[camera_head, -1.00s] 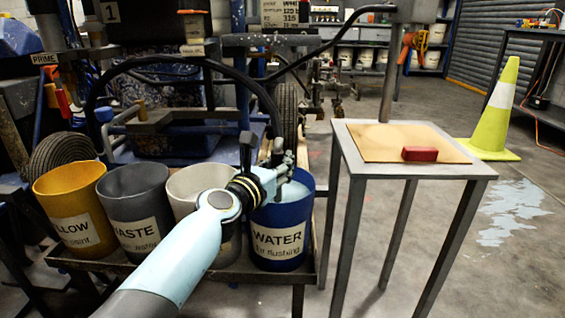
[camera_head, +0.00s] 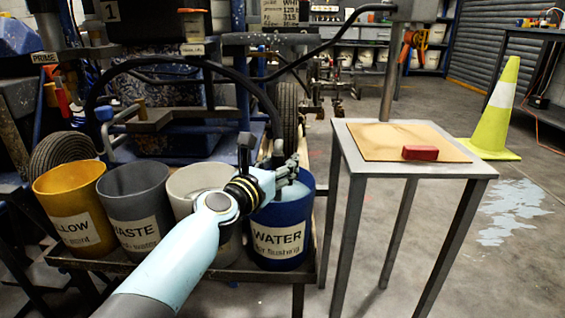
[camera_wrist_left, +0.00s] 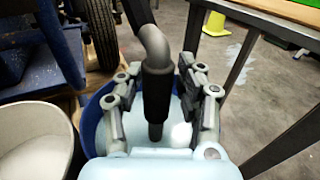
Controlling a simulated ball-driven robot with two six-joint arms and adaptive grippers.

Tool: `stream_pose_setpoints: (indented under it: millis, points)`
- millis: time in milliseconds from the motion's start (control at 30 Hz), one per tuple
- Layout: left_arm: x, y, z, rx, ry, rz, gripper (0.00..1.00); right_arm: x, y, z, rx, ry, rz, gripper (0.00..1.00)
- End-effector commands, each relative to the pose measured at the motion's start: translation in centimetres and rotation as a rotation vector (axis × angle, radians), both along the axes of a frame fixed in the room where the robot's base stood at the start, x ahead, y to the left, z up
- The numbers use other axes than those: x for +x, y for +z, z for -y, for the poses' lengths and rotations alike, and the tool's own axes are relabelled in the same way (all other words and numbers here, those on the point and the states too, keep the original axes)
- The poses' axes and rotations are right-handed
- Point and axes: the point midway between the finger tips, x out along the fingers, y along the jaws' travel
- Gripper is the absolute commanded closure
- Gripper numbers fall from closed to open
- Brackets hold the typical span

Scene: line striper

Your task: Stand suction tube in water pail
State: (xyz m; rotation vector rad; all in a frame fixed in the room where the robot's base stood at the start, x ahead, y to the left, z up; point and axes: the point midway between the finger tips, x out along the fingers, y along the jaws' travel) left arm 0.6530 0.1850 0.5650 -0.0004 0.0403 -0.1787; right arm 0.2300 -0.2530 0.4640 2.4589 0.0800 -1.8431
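The suction tube (camera_wrist_left: 157,85), with a grey bend on top, a black sleeve and a thinner lower end, stands nearly upright inside the blue water pail (camera_head: 280,243). Its lower end meets the pale water in the left wrist view. In the head view, its hose (camera_head: 266,100) arches down to the pail, and my fingers partly hide the tube. My left gripper (camera_head: 283,172) is over the pail. In the left wrist view, its fingers (camera_wrist_left: 160,105) stand on both sides of the sleeve with gaps, so it looks open around the tube. My right gripper is not in view.
A white pail (camera_head: 197,182), a grey waste pail (camera_head: 135,200) and a yellow pail (camera_head: 72,205) stand left of the water pail on a metal rack. At right is a small table (camera_head: 355,165) with a board and a red block (camera_head: 420,153). A yellow-green cone (camera_head: 495,125) stands behind.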

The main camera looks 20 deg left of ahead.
Motion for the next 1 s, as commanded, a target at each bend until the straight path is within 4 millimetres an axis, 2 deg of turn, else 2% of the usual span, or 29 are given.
stream_pose_setpoints:
  millis: [400, 500, 700, 1000]
  points:
    - [-8.4, 0.3, -1.5, 0.000, 0.000, -0.001, 0.63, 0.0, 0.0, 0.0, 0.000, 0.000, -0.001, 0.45]
    - [-9.9, 0.4, -1.8, 0.000, 0.000, 0.000, 0.63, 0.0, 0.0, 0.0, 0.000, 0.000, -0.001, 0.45]
    - [-11.2, 0.6, -2.0, 0.000, 0.000, 0.002, 0.63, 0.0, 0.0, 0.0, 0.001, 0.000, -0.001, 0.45]
    - [-11.2, 0.6, -2.0, 0.000, 0.000, 0.002, 0.63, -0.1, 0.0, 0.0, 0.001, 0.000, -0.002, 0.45]
